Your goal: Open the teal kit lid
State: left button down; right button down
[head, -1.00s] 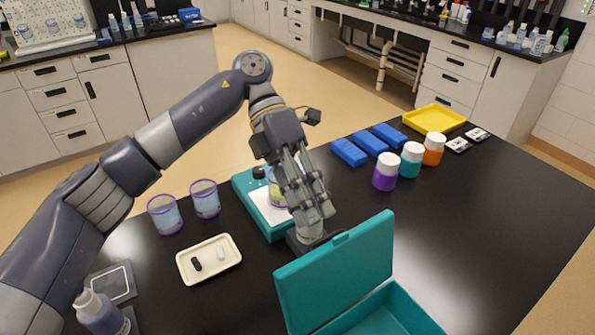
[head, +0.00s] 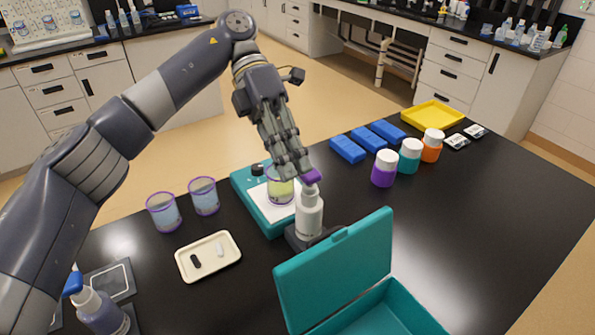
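The teal kit (head: 398,312) stands at the front right of the black bench, partly cut off by the lower picture edge. Its teal lid (head: 335,272) stands raised, well away from closed, and shows part of the box's inside. My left gripper (head: 294,168) points down behind and left of the lid, apart from it. Its fingertips are beside the purple top of a white bottle (head: 309,217); I cannot tell whether they touch it. The fingers look close together, but their gap is hard to see. My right gripper is not in view.
A teal device (head: 244,191) with a cup (head: 281,186) stands left of the bottle. A cream tray (head: 232,263), two purple-rimmed cups and a bottle (head: 101,312) are further left. Blue blocks, capped jars and a yellow tray (head: 432,115) stand behind. The right of the bench is clear.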

pick_arm(q)
jog(key=s+d+f+m+t+y+p, duration=0.2)
jog(key=f+m+t+p, duration=0.1)
jog(key=m, duration=0.5)
jog(key=s+d+f+m+t+y+p, duration=0.1)
jog(key=d+f+m+t+y+p, duration=0.1)
jog(key=m, duration=0.7)
notch_tip(320, 180, down, 3)
jog(key=shift+s+d+f+m+t+y+p, duration=0.2)
jog(key=shift+s+m+t+y+p, duration=0.25)
jog(key=shift+t+p, duration=0.6)
jog(key=shift+w+a, duration=0.1)
jog(key=shift+w, duration=0.05)
